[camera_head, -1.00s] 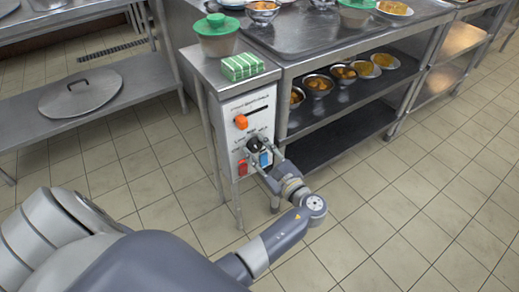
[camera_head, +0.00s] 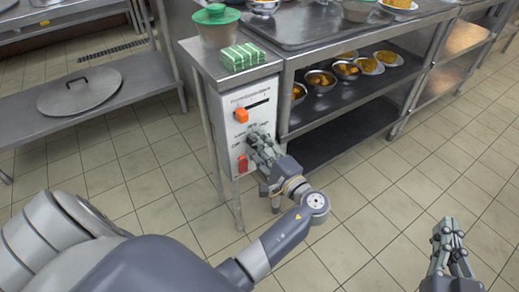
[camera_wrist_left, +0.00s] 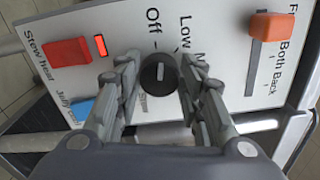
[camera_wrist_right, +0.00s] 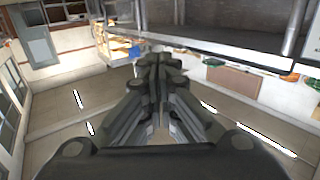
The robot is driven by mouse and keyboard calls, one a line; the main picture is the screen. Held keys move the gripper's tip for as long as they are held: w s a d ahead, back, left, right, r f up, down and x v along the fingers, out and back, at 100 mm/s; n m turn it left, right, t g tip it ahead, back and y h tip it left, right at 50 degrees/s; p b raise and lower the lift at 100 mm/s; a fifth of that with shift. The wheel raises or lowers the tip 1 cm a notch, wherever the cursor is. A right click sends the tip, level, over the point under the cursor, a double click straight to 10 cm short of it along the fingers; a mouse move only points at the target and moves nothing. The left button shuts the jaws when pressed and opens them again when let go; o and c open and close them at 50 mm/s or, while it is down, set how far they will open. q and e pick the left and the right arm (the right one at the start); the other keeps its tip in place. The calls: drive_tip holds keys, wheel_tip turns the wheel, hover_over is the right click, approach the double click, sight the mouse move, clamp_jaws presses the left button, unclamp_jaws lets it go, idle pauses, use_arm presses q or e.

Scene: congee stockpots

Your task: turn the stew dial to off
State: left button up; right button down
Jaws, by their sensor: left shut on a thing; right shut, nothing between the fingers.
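The stew dial (camera_wrist_left: 158,75) is a round black knob on a pale control panel (camera_wrist_left: 215,75) in the left wrist view. The label "Off" stands above it and "Low" is to the upper right. A short white mark shows on its face, pointing roughly toward "Off". My left gripper (camera_head: 258,143) is at the panel, its fingers (camera_wrist_left: 158,80) on both sides of the dial, shut on it. In the head view the gripper hides the dial. My right gripper (camera_head: 449,232) is shut and empty over the floor; its closed fingers show in the right wrist view (camera_wrist_right: 158,65).
A red switch (camera_wrist_left: 67,52) with a lit lamp, a partly hidden blue button (camera_wrist_left: 82,111) and an orange slider (camera_wrist_left: 272,26) are near the dial. A green-striped box (camera_head: 242,57) and a green-lidded container (camera_head: 216,27) stand on top. Shelved bowls (camera_head: 320,80) are to the right.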

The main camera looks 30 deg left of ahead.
use_arm(q)
drive_tip(key=shift+a+n+b, duration=0.1)
drive_tip(key=shift+n+b, duration=0.6)
drive_tip(key=shift+n, duration=0.7)
use_arm(e)
wheel_tip(320, 180, up, 8)
drive_tip(key=s+t+y, duration=0.1)
drive_tip(key=t, duration=0.3)
drive_tip(key=shift+a+y, duration=0.4)
use_arm(q)
drive_tip(key=o, duration=1.1)
drive_tip(key=shift+c, duration=0.2)
